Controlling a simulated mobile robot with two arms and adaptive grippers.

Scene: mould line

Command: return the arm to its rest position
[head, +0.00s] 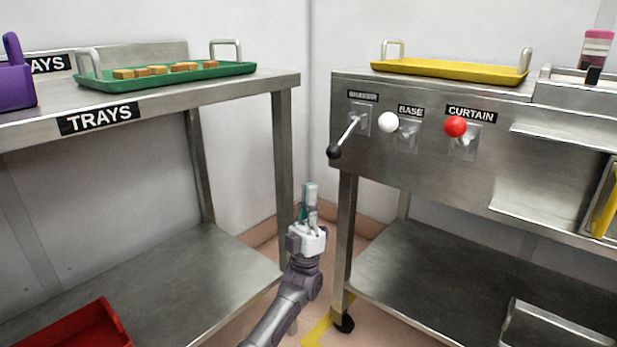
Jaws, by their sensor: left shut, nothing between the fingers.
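My left gripper (309,205) shows at the lower middle of the head view, at the end of my grey arm that comes up from the bottom edge. Its fingers are together and point upward, with nothing between them. It appears in front of the gap between the two steel tables, apart from the levers. My right gripper is not in view.
The left steel table (190,103) bears a green tray (225,71) with several brown blocks. The right steel unit (420,170) has a black-knobbed lever (345,137), white knob (388,122) and red knob (456,126). A yellow tray (450,70) sits on top. A red tray (75,325) lies low left.

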